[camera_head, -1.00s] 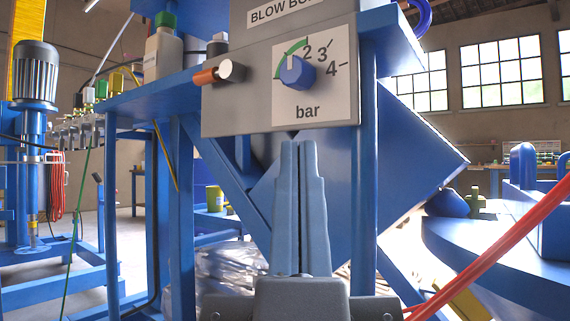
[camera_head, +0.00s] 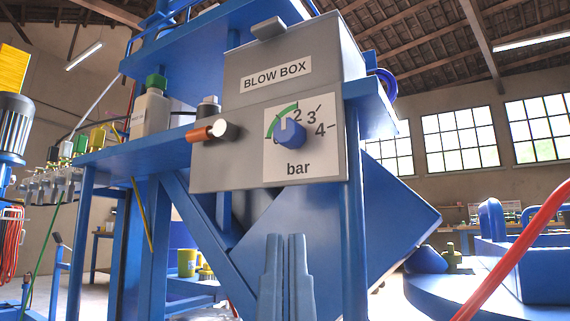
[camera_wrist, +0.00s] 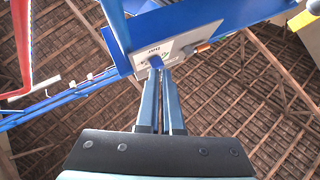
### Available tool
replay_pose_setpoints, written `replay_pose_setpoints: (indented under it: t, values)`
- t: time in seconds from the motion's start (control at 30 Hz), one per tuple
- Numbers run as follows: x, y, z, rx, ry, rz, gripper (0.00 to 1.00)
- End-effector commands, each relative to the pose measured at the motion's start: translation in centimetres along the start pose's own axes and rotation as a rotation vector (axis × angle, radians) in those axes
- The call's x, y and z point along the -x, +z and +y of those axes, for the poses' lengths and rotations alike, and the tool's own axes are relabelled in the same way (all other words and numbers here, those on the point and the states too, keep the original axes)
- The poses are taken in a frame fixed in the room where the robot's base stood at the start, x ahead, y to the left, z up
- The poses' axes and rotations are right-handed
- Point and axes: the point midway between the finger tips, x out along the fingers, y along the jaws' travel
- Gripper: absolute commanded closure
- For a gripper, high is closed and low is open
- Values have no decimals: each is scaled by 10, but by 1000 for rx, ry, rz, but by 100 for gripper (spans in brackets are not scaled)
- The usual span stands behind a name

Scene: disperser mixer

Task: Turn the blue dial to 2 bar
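The blue dial (camera_head: 291,134) sits on a white scale plate on the front of the grey blow box (camera_head: 235,167). Its light mark points up and slightly left, short of the 2, beside the green arc. The 2, 3 and 4 are readable; the dial hides part of the lower marks. My gripper (camera_head: 285,236) stands below the box in the head view, fingers up, apart from the dial. A narrow gap shows between the fingers, with nothing in it. In the wrist view my gripper (camera_wrist: 161,70) points towards the dial (camera_wrist: 156,61), which lies just beyond the fingertips.
Bottles (camera_head: 151,110) stand on the blue shelf at left. A blue post (camera_head: 355,230) runs below the box's right side. A red hose (camera_head: 515,250) crosses the lower right.

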Motion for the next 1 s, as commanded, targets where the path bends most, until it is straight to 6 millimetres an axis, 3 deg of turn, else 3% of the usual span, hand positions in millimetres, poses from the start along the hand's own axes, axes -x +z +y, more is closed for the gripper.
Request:
replay_pose_setpoints:
  t: [0.03, 0.17, 0.3, 0.6, 1.0]
  values:
    - [-1, 0, 0, 3, 0, -3, 86]
    - [-16, 4, -2, 44, 5, -47, 62]
    - [-43, 18, -8, 163, 11, -162, 38]
    - [-78, 62, -23, 509, -27, -455, 38]
    - [-84, 92, -41, 1006, -200, -784, 38]
